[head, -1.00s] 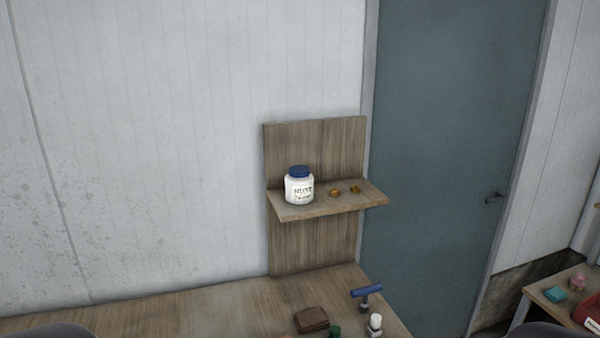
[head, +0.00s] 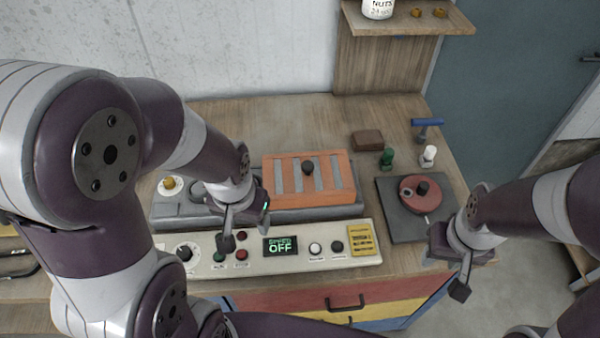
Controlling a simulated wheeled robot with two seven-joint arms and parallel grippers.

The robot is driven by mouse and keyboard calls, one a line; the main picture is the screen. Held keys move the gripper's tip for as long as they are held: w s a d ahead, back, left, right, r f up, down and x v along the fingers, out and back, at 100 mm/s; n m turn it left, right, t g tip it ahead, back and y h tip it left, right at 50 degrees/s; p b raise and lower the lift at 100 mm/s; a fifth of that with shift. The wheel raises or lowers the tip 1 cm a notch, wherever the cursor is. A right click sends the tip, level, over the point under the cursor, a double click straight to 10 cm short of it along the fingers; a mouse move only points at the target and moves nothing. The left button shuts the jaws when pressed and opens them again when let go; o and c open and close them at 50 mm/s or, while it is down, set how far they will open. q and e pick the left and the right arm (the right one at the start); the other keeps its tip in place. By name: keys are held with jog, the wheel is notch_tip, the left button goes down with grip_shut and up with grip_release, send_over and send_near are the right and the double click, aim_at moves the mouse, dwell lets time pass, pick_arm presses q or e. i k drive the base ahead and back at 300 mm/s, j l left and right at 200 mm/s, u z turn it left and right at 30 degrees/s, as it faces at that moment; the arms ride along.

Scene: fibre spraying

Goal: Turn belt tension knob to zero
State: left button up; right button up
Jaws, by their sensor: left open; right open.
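A black round knob on a pale dial (head: 184,252) sits at the left end of the cream control panel (head: 300,262). A red disc with a black knob (head: 421,190) lies on a dark square plate at the right. No label readable here says which is the belt tension knob. My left gripper (head: 248,236) is open and empty, pointing down over the panel, right of the pale dial and near the green and red buttons. My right gripper (head: 450,272) is open and empty, at the table's right front, below the dark plate. The panel display reads OFF.
An orange slatted cover (head: 335,172) with a black knob sits behind the panel. A brown block (head: 367,140), a green stamp-like piece (head: 387,157), a white one (head: 428,155) and a blue-handled tool (head: 427,124) stand behind the dark plate. The table's back left is bare.

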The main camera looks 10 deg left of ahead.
aim_at(184, 252)
jog(key=u, duration=0.4)
jog(key=k+u, duration=0.1)
jog(key=u, duration=0.7)
jog(key=k+j+u, duration=0.1)
jog(key=u, duration=0.3)
